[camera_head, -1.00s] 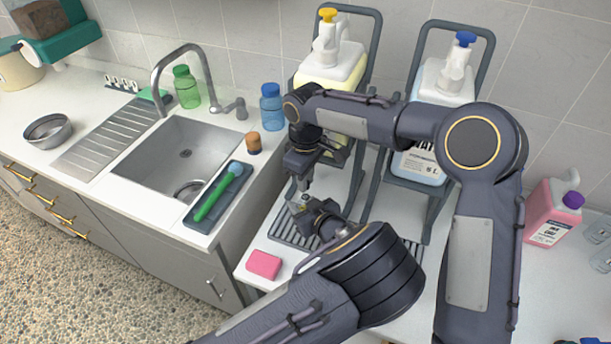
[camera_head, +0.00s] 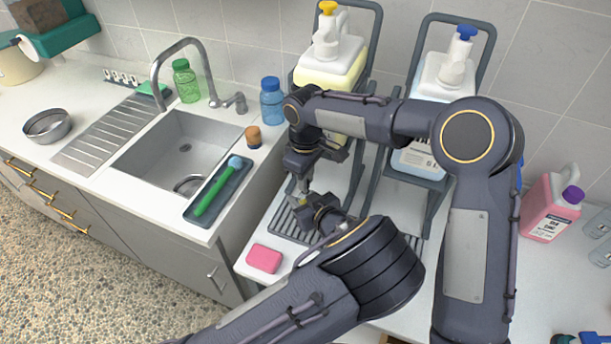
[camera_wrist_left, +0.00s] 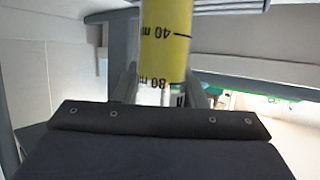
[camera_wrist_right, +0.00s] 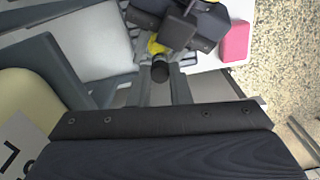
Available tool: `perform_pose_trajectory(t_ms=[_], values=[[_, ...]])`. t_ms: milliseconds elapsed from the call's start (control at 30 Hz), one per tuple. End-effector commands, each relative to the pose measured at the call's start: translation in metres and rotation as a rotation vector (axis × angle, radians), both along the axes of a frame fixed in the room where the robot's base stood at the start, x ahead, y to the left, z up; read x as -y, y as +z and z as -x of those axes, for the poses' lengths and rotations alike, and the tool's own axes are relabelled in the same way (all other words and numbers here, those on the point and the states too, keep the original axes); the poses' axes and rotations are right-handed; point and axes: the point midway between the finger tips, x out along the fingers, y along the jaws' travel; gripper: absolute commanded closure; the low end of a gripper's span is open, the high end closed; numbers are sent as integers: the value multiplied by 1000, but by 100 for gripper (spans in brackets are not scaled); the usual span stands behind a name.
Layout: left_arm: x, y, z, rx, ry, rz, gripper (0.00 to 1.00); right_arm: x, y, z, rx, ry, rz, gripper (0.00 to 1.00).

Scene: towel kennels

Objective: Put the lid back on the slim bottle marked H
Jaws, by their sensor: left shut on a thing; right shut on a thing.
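The slim bottle (camera_wrist_left: 166,45) is upside down in the left wrist view, with yellow contents and black markings of 40 and 80 ml. A dark letter partly shows below them, cut off by my gripper. My left gripper (camera_wrist_left: 160,90) is shut on this bottle. In the head view only a bit of yellow shows at my left gripper (camera_head: 308,205). My right gripper (camera_wrist_right: 158,86) is shut on a small black lid (camera_wrist_right: 160,71), just above the yellow of the bottle (camera_wrist_right: 153,47). In the head view, my right gripper (camera_head: 303,186) is above the left one. I cannot tell whether lid and bottle touch.
A pink sponge (camera_head: 264,259) lies on the counter left of my grippers. Large dispensers with a yellow pump (camera_head: 327,60) and a blue pump (camera_head: 450,75) stand in racks behind. A tray with a green brush (camera_head: 217,190) lies by the sink (camera_head: 160,160).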

Motion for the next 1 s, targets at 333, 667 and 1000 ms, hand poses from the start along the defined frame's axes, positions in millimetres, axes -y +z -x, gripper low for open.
perform_pose_trajectory(t_ms=[333,667,1000], values=[[0,0,0,0,0,0,100,0,-3,0,0,0,0,100],[0,0,0,0,0,0,100,0,-10,0,1,1,1,100],[0,0,0,0,0,0,100,-1,-11,0,3,-260,2,100]])
